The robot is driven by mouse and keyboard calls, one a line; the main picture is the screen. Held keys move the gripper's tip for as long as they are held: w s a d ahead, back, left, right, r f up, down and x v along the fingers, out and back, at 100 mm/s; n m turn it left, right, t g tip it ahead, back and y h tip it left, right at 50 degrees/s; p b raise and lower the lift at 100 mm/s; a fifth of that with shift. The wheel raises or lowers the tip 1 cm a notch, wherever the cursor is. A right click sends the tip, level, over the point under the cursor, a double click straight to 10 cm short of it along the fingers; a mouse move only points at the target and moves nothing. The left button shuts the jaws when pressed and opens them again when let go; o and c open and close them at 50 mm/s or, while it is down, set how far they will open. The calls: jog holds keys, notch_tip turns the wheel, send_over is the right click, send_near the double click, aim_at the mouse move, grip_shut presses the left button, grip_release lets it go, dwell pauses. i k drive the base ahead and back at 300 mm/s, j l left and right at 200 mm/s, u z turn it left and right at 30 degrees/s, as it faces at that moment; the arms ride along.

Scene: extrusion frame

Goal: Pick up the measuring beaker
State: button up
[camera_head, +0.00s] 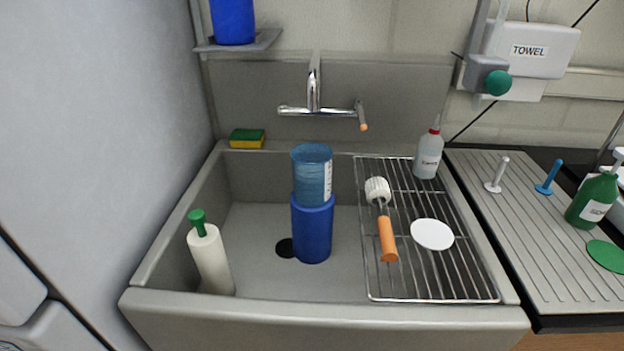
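The measuring beaker appears to be the translucent blue vessel (312,178) with a white scale or label on its right side. It is upright near the middle of the sink, directly above a solid blue cylinder (312,232). I cannot tell whether it rests on top of the cylinder or sits partly inside it. My gripper is not in view.
The sink (170,255) also holds a white bottle with a green top (211,262), leaning at the left. A wire rack (455,285) at right carries a brush (387,238), a white disc (432,234) and a wash bottle (428,158). The faucet (313,105) projects behind the beaker.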

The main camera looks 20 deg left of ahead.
aim_at(312, 176)
jog(key=j+u, duration=0.2)
jog(key=u, duration=0.15)
jog(key=i+j+u, duration=0.1)
jog(key=u, duration=0.25)
jog(key=i+j+u, duration=0.1)
jog(key=j+u, duration=0.25)
jog(key=l, duration=0.1)
